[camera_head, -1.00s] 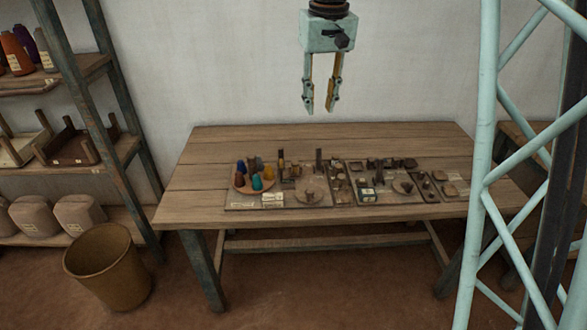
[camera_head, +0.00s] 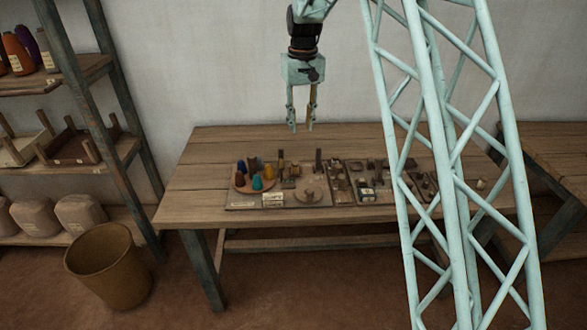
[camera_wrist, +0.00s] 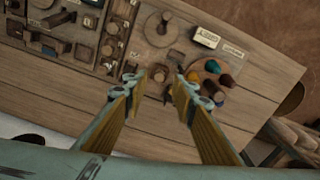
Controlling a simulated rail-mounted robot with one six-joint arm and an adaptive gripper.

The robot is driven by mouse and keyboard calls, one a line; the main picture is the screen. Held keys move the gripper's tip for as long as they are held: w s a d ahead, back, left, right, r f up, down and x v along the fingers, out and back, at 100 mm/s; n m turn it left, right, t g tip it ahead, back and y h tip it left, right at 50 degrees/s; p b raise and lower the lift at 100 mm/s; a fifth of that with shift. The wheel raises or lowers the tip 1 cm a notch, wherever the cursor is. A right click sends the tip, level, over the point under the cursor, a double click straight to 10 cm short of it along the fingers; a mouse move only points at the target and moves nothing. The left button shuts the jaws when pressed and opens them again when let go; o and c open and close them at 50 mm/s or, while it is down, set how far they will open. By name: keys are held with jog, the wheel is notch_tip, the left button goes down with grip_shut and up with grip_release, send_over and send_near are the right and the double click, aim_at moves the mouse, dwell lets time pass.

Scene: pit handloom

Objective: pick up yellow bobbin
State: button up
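My gripper (camera_head: 301,127) hangs fingers down, above the back edge of the table in the head view, well clear of the plate. It is open and empty. In the wrist view the fingers of my gripper (camera_wrist: 160,82) are spread apart with nothing between them.
The board holds several small wooden parts and pegs, some upright, right of the plate. A white label block (camera_wrist: 206,38) lies near the plate. The left of the wooden table (camera_head: 190,180) is bare. A shelf (camera_head: 100,130) and a basket (camera_head: 108,262) stand at the left.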

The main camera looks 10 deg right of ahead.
send_over(295, 163)
notch_tip(295, 163, down, 8)
jog(key=shift+f, duration=0.15)
jog(key=shift+f, duration=0.1)
notch_tip(295, 163, down, 8)
jog(key=shift+f+b, duration=0.1)
jog(key=shift+b, duration=0.2)
jog(key=shift+f, duration=0.1)
dwell(0.4)
jog(key=shift+f, duration=0.1)
jog(key=shift+w+d+f+b, duration=0.1)
jog(key=shift+f+b, duration=0.1)
jog(key=shift+f, duration=1.05)
jog(key=shift+w+f+b, duration=0.1)
jog(key=shift+f+b, duration=0.05)
jog(key=shift+f, duration=1.1)
jog(key=shift+s, duration=0.1)
jog(key=shift+c, duration=0.5)
jog(key=c, duration=0.4)
jog(key=shift+o, duration=0.2)
